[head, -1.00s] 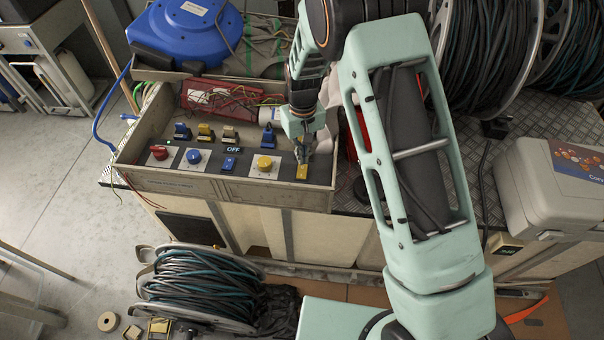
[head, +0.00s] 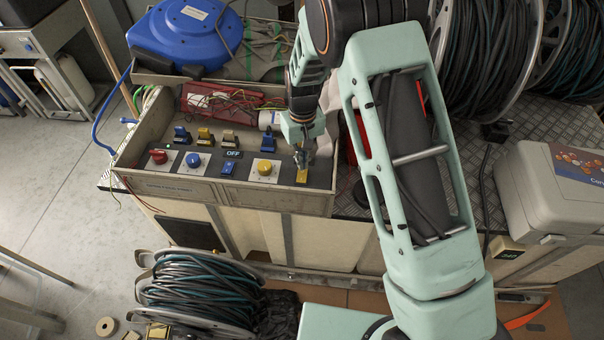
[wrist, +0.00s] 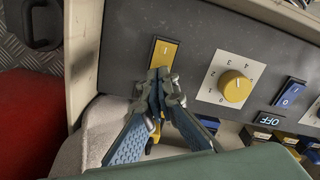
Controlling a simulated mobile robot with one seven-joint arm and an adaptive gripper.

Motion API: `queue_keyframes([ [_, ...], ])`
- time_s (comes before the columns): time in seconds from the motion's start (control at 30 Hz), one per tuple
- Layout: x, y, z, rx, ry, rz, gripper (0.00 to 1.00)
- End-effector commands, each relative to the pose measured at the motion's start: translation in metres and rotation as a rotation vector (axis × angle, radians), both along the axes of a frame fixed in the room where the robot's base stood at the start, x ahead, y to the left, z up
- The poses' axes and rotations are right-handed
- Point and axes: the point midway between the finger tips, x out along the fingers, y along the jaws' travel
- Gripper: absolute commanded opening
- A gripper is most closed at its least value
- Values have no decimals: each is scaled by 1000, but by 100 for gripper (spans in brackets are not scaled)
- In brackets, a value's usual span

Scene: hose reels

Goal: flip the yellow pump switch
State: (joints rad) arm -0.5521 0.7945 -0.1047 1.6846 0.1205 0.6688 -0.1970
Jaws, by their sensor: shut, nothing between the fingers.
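The yellow pump switch (wrist: 162,53) is a yellow rocker with a "1" mark on the grey control panel (wrist: 205,37). In the head view the switch (head: 302,175) sits at the right end of the panel. My gripper (wrist: 158,78) is shut and empty, its fingertips over the lower half of the switch in the wrist view. In the head view my gripper (head: 300,157) points down at the switch. The fingertips hide part of the rocker; I cannot tell whether they touch it.
A yellow knob (wrist: 235,86) and a blue rocker switch (wrist: 289,94) are beside the switch. A blue knob (head: 194,158) and a red knob (head: 158,155) are farther left. The panel box's pale wall (wrist: 86,50) stands close by.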

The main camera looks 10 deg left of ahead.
Motion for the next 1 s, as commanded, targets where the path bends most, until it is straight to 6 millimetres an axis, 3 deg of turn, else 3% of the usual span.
queue_keyframes([
  [1.0,0,0,-8,0,0,0,0],
])
